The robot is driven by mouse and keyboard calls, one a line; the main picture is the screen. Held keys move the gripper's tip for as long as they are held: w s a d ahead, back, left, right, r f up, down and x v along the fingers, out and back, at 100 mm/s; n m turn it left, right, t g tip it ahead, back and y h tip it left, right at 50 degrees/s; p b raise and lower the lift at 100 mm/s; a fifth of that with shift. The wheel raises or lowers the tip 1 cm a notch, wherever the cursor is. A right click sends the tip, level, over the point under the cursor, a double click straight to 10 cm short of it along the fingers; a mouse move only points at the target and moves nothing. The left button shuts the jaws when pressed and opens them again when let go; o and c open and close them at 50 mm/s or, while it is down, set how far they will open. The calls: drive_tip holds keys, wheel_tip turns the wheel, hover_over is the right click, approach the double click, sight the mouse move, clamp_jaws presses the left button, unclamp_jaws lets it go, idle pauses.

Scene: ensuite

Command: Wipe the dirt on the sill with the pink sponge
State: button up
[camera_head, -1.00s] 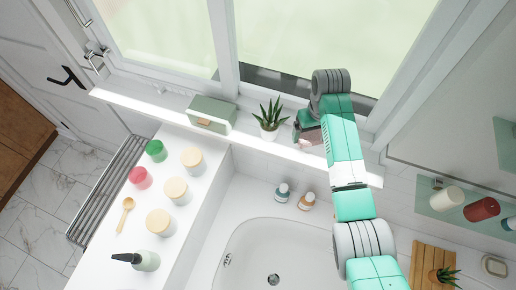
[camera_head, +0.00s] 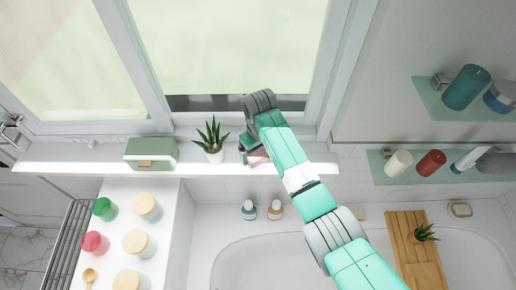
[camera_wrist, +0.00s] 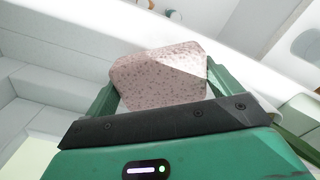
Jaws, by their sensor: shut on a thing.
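The pink sponge (camera_wrist: 160,76) is speckled and sits between both fingers of my gripper (camera_wrist: 158,88) in the wrist view. My gripper is shut on it. In the head view the sponge (camera_head: 259,157) shows as a small pink patch beside my gripper (camera_head: 250,152), over the window sill (camera_head: 70,158), right of the potted plant. I cannot tell whether the sponge touches the sill. I make out no dirt on the visible sill; my arm hides part of its right end.
A potted plant (camera_head: 214,145) and a green box (camera_head: 151,153) stand on the sill, left of my gripper. Two small bottles (camera_head: 262,211) stand below on the tub ledge. Jars (camera_head: 147,207) fill the counter at left. Shelves (camera_head: 440,165) hang on the right wall.

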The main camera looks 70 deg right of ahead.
sight(259, 162)
drive_tip(key=shift+f+b, duration=0.35)
drive_tip(key=shift+f, duration=0.35)
drive_tip(key=shift+f+b, duration=0.35)
drive_tip(key=shift+f, duration=0.2)
drive_tip(key=shift+s+a+r+p, duration=0.2)
drive_tip(key=shift+a+p, duration=0.15)
drive_tip(key=shift+p, duration=0.25)
drive_tip(key=shift+s+a+r+p, duration=0.15)
drive_tip(key=shift+a+p, duration=0.2)
drive_tip(key=shift+p, duration=0.25)
drive_tip(key=shift+c, duration=0.9)
drive_tip(key=shift+s+a+f+p, duration=0.1)
drive_tip(key=shift+s+a+p, duration=0.15)
drive_tip(key=shift+a+p, duration=0.25)
drive_tip(key=shift+s+a+p, duration=0.2)
drive_tip(key=shift+a+p, duration=0.25)
drive_tip(key=shift+a, duration=0.05)
drive_tip(key=shift+w+d+f+b, duration=0.35)
drive_tip(key=shift+d+b, duration=0.25)
drive_tip(key=shift+b, duration=0.6)
drive_tip(key=shift+w+d+b, duration=0.25)
drive_tip(key=shift+d+b, duration=0.25)
drive_tip(key=shift+b, duration=0.05)
drive_tip(key=shift+w+d+b, duration=0.2)
drive_tip(key=shift+d+b, duration=0.3)
wheel_tip(259, 162, up, 6)
drive_tip(key=p, duration=0.5)
drive_tip(key=shift+d+r, duration=0.1)
drive_tip(key=shift+r, duration=1.15)
